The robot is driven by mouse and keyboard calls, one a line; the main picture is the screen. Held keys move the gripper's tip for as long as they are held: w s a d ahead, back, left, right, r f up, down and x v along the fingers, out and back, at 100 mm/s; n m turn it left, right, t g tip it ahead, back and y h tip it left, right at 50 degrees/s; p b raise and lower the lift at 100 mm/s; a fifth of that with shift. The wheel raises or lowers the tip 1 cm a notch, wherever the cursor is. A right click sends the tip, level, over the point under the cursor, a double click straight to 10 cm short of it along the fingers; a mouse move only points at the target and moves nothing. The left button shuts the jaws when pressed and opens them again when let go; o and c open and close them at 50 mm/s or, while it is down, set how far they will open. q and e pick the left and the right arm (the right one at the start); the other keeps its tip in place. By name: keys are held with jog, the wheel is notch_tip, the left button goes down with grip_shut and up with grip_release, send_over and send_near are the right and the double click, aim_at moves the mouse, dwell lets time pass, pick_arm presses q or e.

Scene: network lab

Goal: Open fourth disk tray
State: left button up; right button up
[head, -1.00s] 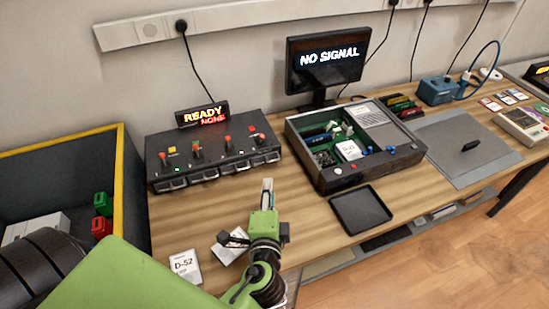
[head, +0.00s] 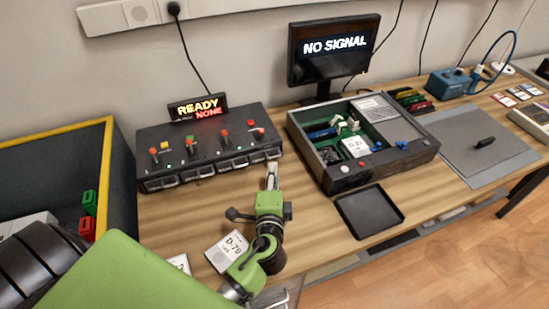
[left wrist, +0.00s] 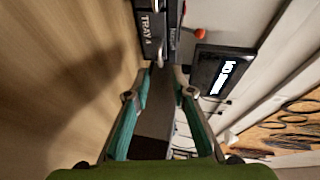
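The black disk unit (head: 208,148) stands against the wall, with several trays and silver handles along its front. The fourth tray (head: 266,155) is the rightmost one and looks closed. In the left wrist view its front (left wrist: 149,30) carries a "TRAY 4" label. My left gripper (head: 272,168) is just in front of this tray at handle height. In the left wrist view the left gripper (left wrist: 167,70) has its fingertips apart, with nothing seen held between them. Whether they touch the handle cannot be told. My right gripper is not in view.
An open computer case (head: 360,142) stands to the right, with a black shallow tray (head: 369,211) in front. A monitor (head: 333,48) is behind. A "D-78" card (head: 230,248) lies near my arm. A yellow-rimmed bin (head: 108,160) is at left.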

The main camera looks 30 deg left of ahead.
pick_arm(q)
jog(key=x, duration=0.7)
jog(key=shift+w+a+f+p, duration=0.15)
jog(key=shift+w+p, duration=0.2)
grip_shut()
